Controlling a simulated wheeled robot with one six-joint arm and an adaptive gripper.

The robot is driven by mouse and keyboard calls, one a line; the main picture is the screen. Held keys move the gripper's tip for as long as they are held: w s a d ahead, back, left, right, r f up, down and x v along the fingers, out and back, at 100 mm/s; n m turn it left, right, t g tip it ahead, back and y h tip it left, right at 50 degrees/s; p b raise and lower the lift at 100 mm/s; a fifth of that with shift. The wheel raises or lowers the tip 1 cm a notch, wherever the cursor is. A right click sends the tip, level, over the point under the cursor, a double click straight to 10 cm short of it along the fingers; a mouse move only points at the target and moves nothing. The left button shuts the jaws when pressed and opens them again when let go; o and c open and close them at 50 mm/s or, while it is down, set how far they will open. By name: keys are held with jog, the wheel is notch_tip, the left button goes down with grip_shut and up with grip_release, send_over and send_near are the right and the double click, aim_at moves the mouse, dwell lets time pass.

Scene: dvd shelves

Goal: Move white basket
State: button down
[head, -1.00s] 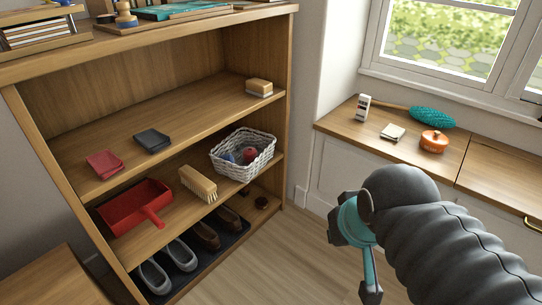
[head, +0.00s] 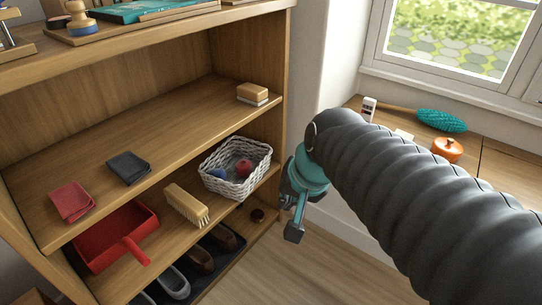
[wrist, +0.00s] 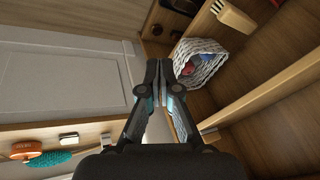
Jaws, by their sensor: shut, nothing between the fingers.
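The white woven basket (head: 234,168) stands on the middle shelf of the wooden shelf unit, at its right end. It holds a blue item and a red item. It also shows in the wrist view (wrist: 214,58), to the right of my fingertips. My gripper (head: 293,222) is shut and empty. It hangs outside the shelf unit, to the right of the basket and apart from it. In the wrist view the two fingers (wrist: 158,72) meet with nothing between them.
A wooden brush (head: 187,204) and a red dustpan (head: 116,236) share the basket's shelf on its left. Shoes (head: 200,258) stand below. A small brush (head: 252,93) lies on the shelf above. A window-side counter (head: 492,160) is at the right.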

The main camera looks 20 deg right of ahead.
jog(key=w+d+f+m+y, duration=0.2)
jog(key=w+m, duration=0.6)
jog(key=m+t+y+b, duration=0.2)
jog(key=m+b, duration=0.2)
jog(key=m, duration=1.1)
send_near(265, 162)
notch_tip(265, 162, down, 5)
jog(key=w+a, duration=0.1)
jog(key=w, duration=0.1)
jog(key=shift+w+a+r, duration=0.2)
jog(key=shift+w+a, duration=0.45)
jog(key=shift+a, duration=0.05)
